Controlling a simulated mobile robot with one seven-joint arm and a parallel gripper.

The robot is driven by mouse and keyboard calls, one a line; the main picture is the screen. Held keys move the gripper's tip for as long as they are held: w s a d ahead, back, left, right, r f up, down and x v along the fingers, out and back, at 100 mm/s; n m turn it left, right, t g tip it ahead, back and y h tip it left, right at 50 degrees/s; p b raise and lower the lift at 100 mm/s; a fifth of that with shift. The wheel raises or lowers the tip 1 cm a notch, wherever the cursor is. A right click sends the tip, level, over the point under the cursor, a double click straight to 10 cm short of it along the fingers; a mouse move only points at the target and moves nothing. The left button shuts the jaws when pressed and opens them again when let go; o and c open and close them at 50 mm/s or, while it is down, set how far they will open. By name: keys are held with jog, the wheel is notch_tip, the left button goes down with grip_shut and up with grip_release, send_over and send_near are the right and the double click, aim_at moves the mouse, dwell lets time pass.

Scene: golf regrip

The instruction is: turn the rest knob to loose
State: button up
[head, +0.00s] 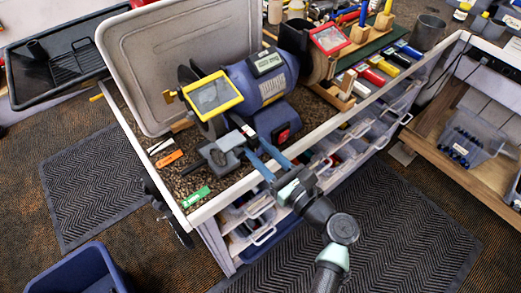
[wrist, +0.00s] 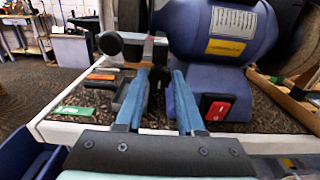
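A blue bench grinder (head: 262,80) stands on the workbench, with a yellow-framed shield (head: 213,94) on its left side. In front of it is a small grey block assembly (head: 225,152) with dark parts, seemingly the tool rest. I cannot tell for certain which part is the rest knob; a round dark knob-like end (wrist: 110,43) shows in the wrist view, left of my fingers. My gripper (head: 257,148) is just right of the grey assembly, its blue fingers apart. The wrist view shows my gripper (wrist: 161,72) with nothing clearly held between the fingers. Contact with the assembly cannot be told.
Green (head: 195,196) and orange (head: 170,158) tags lie on the speckled top to the left. A red switch (wrist: 215,107) is on the grinder's blue base, right of my fingers. A grey tray (head: 135,70) leans behind. Drawers with handles (head: 264,236) lie below the front edge.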

grip_shut()
jog(key=n+b, duration=0.1)
jog(key=n, duration=0.1)
jog(key=shift+f+n, duration=0.1)
jog(key=shift+n, duration=0.3)
jog(key=shift+n+b, duration=0.95)
jog(key=shift+n, duration=0.55)
jog(key=o, duration=0.8)
grip_release()
jog(key=shift+c, duration=0.2)
